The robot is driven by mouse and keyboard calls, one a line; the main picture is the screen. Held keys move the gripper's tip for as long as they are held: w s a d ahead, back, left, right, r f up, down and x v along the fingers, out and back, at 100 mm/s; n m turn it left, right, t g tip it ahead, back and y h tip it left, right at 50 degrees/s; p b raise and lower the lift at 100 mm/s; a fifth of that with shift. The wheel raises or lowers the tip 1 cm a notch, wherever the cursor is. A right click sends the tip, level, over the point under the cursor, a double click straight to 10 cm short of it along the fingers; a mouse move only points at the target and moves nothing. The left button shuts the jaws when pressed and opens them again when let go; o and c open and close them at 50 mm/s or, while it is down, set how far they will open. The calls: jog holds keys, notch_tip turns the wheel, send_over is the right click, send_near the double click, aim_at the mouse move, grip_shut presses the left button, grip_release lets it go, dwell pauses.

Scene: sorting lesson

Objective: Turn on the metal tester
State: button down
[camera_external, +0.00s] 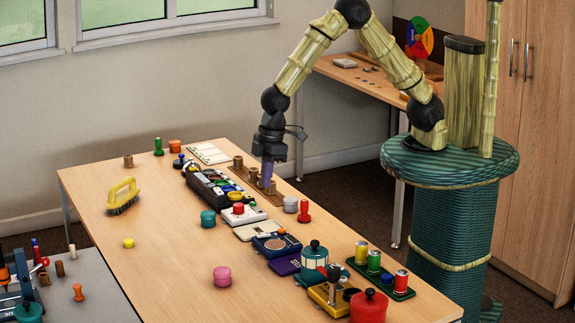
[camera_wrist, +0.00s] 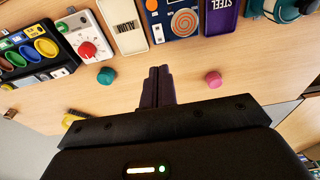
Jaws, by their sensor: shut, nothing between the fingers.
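The likely metal tester is a dark blue box with a copper spiral disc (camera_external: 276,246) in the middle of the row on the table.
Wooden cylinders on a board (camera_external: 252,175) stand close to my fingers. A white box with a red knob (camera_wrist: 87,49) and coloured bins (camera_wrist: 40,46) lie left of the tester. A teal cylinder (camera_external: 208,218) and pink cylinder (camera_external: 222,276) stand in front. The table's front left is mostly clear.

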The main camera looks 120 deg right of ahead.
aim_at(260, 234)
jog(key=f, duration=0.4)
jog(key=w+f+p, duration=0.1)
jog(key=f, duration=0.4)
jog(key=w+f, duration=0.1)
jog(key=f, duration=0.3)
jog(key=shift+f, duration=0.35)
jog(key=shift+f, duration=0.25)
jog(key=shift+s, duration=0.15)
jog(key=shift+s+r, duration=0.1)
jog(key=shift+s, duration=0.6)
jog(key=shift+r, duration=0.15)
jog(key=shift+r+p, duration=0.6)
jog(key=shift+p, duration=0.05)
notch_tip(260, 234, up, 12)
jog(key=s, duration=0.2)
jog(key=shift+r, duration=0.2)
